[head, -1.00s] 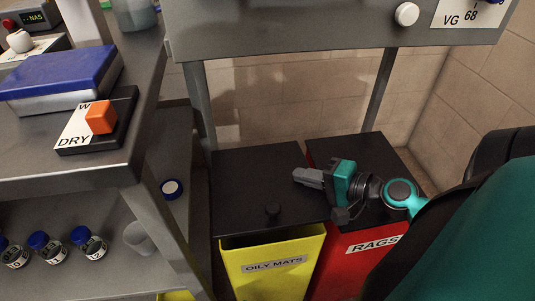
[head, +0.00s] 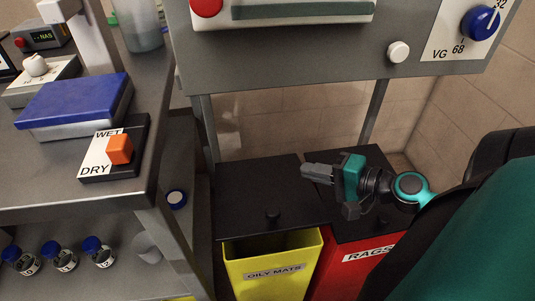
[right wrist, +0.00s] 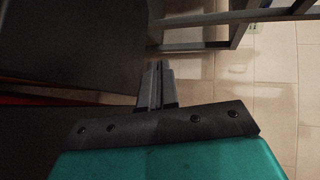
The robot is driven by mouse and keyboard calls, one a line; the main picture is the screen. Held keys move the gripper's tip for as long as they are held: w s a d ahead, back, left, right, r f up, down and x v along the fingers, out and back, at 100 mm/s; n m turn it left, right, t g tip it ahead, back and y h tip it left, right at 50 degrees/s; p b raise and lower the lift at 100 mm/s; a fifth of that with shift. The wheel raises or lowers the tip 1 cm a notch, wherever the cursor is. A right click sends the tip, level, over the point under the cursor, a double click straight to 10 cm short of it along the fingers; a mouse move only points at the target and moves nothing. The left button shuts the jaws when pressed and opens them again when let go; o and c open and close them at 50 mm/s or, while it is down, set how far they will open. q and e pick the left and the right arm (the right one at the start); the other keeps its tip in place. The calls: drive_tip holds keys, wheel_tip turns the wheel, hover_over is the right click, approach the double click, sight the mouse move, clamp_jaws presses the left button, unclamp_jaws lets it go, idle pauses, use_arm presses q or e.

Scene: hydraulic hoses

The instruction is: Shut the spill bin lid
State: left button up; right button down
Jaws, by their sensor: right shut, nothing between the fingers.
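No label reading "spill" shows. A yellow bin (head: 272,270) marked OILY MATS has a black lid (head: 245,190) with a small knob (head: 273,214). Part of the bin's inside shows in front of the lid's front edge, so the lid does not fully cover it; I cannot tell whether it is raised or slid back. Beside it on the right stands a red bin (head: 345,270) marked RAGS with a black lid (head: 345,228). My right gripper (head: 304,171) is shut and empty above the lids, pointing left. It also shows in the right wrist view (right wrist: 158,66). My left gripper is out of view.
A grey panel (head: 290,55) on legs stands behind the bins, with a white knob (head: 398,52) and a blue dial (head: 480,22). A metal bench (head: 75,205) at left carries a WET/DRY switch (head: 119,149). Several blue-capped bottles stand on its lower shelf. Tiled walls close off the back right.

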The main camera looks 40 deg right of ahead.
drive_tip(key=shift+s+f, duration=0.1)
drive_tip(key=shift+s, duration=0.05)
drive_tip(key=shift+s, duration=0.25)
drive_tip(key=shift+s+a+b, duration=0.2)
drive_tip(key=shift+s+b, duration=0.05)
drive_tip(key=shift+s, duration=0.5)
drive_tip(key=shift+s+a+b, duration=0.2)
drive_tip(key=shift+s, duration=0.5)
drive_tip(key=s+a, duration=0.3)
drive_tip(key=s, duration=0.9)
drive_tip(key=shift+s+a, duration=0.15)
drive_tip(key=shift+s, duration=0.05)
